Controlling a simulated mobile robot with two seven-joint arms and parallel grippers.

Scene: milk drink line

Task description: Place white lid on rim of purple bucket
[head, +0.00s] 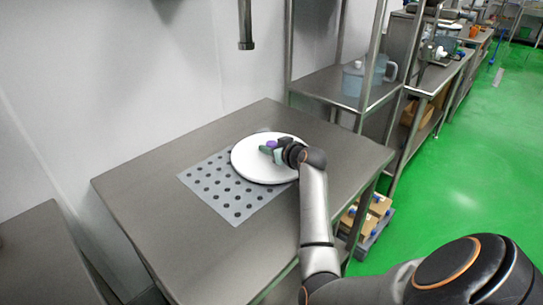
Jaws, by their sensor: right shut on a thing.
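The white lid (252,169) is a large round disc in the middle of the steel table, over the perforated grey mat (237,208). A small purple part (271,144) shows at its top, between the fingers of my right gripper (270,149). My right gripper reaches in from the lower right and is shut on the lid at this part. I cannot tell whether the lid touches the mat or hangs just above it. No purple bucket can be made out. My left gripper is not in view.
The steel table (145,187) is bare around the mat. A steel shelf rack (335,92) with bluish clear jugs (353,79) stands behind it to the right. Cardboard boxes (379,205) sit low beside the table. A vertical pipe (245,22) hangs above. Green floor lies open at right.

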